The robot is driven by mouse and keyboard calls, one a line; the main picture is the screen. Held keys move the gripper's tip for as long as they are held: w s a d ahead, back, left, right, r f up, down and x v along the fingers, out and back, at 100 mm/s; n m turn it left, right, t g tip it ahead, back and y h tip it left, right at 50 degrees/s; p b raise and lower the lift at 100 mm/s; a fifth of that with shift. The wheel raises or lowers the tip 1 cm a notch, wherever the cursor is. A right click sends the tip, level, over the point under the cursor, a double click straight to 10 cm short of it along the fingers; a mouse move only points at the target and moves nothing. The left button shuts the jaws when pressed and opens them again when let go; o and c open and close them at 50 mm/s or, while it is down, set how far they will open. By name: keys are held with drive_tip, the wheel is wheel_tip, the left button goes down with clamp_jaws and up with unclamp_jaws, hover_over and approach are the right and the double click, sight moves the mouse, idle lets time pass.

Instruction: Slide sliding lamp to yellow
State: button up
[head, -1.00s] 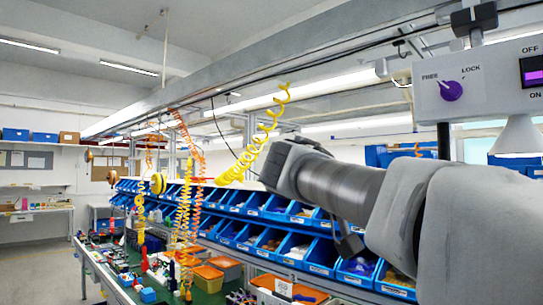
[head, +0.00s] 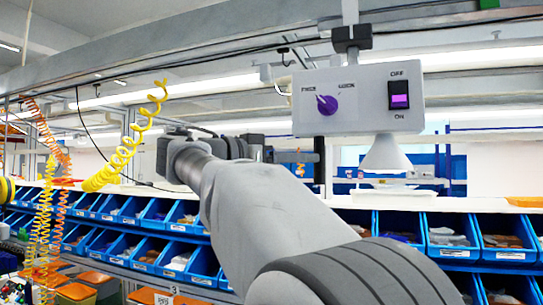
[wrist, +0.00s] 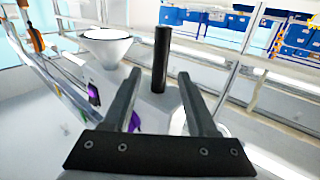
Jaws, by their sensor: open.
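The sliding lamp is a grey box (head: 358,128) hung from an overhead rail (head: 240,57). It has a purple knob (head: 327,104) whose pointer is toward FREE, a purple-lit ON/OFF switch (head: 399,95) and a white lampshade (head: 386,155) below. A black upright handle (head: 319,165) hangs under its left end. In the wrist view the handle (wrist: 160,58) stands ahead between my open fingers (wrist: 158,85), apparently not gripped. The lampshade (wrist: 106,45) is left of it. I see no yellow mark on the rail.
A green piece (head: 488,3) is on the rail at upper right. A yellow coiled hose (head: 125,145) hangs left of my arm, with orange coils (head: 50,145) farther left. Blue bins (head: 450,240) line the shelves below. Space right of the lampshade looks clear.

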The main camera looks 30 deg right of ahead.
drive_tip(key=d+p, duration=0.2)
drive_tip(key=d, duration=0.7)
drive_tip(key=shift+w, duration=0.4)
clamp_jaws()
idle(0.8)
